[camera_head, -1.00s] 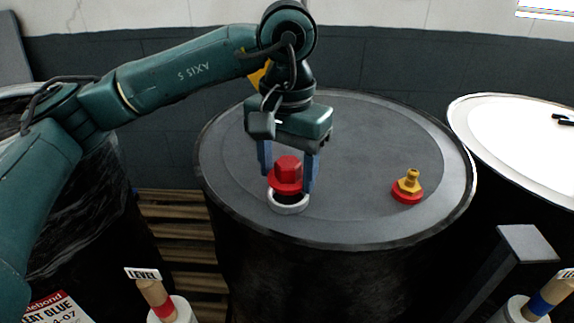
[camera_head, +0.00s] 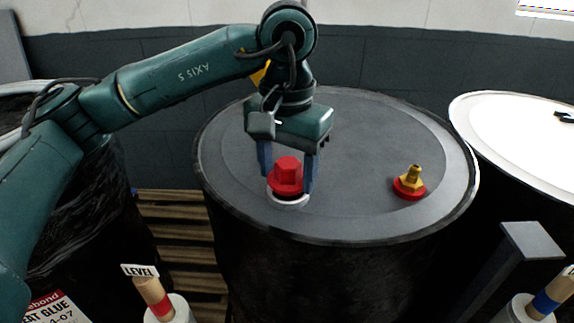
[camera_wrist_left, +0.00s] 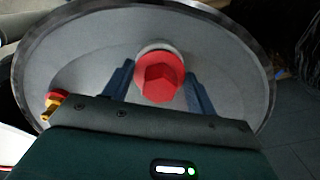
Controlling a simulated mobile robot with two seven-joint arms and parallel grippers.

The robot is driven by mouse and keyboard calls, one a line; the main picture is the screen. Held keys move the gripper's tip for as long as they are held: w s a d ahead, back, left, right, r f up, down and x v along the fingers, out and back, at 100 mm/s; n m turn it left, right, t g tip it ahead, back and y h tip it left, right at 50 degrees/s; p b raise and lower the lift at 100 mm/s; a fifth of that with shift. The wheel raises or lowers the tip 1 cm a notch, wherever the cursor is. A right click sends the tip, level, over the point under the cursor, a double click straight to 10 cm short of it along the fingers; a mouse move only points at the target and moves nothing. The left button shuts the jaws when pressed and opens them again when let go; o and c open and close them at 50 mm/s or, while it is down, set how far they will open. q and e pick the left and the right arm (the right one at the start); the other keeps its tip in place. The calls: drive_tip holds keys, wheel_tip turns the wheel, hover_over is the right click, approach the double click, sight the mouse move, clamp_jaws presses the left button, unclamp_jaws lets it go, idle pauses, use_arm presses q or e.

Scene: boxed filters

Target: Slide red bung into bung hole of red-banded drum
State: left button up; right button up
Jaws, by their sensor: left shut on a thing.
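The red bung (camera_head: 286,177), with a hexagonal head and a round flange, is between the two blue fingers of my left gripper (camera_head: 288,180). The gripper points down and is shut on it. The bung is upright at the pale ring of the bung hole (camera_head: 289,202), near the front of the lid of a dark drum (camera_head: 350,130). The flange covers the opening, so I cannot tell how deep the bung sits. No red band shows on the drum. In the left wrist view the bung (camera_wrist_left: 160,80) is between the fingers, with part of the ring behind it.
A brass fitting on a red base (camera_head: 410,183) stands on the lid to the right. A white-topped drum (camera_head: 520,140) is at the right and a black-wrapped drum (camera_head: 95,200) at the left. A LEVEL-labelled post (camera_head: 155,295) and a grey post (camera_head: 530,241) stand in front.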

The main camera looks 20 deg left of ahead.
sight(287, 164)
use_arm(q)
drive_tip(key=shift+f+b, duration=0.55)
drive_tip(key=shift+f, duration=0.15)
use_arm(e)
drive_tip(key=shift+d+f, duration=0.1)
drive_tip(key=shift+f, duration=0.5)
use_arm(q)
drive_tip(key=o, duration=1)
drive_tip(key=shift+o, duration=0.2)
wheel_tip(287, 164, up, 13)
drive_tip(key=p, duration=0.1)
drive_tip(key=shift+r+p, duration=0.15)
drive_tip(key=shift+p, duration=0.15)
use_arm(e)
wheel_tip(287, 164, up, 2)
drive_tip(key=shift+r, duration=0.15)
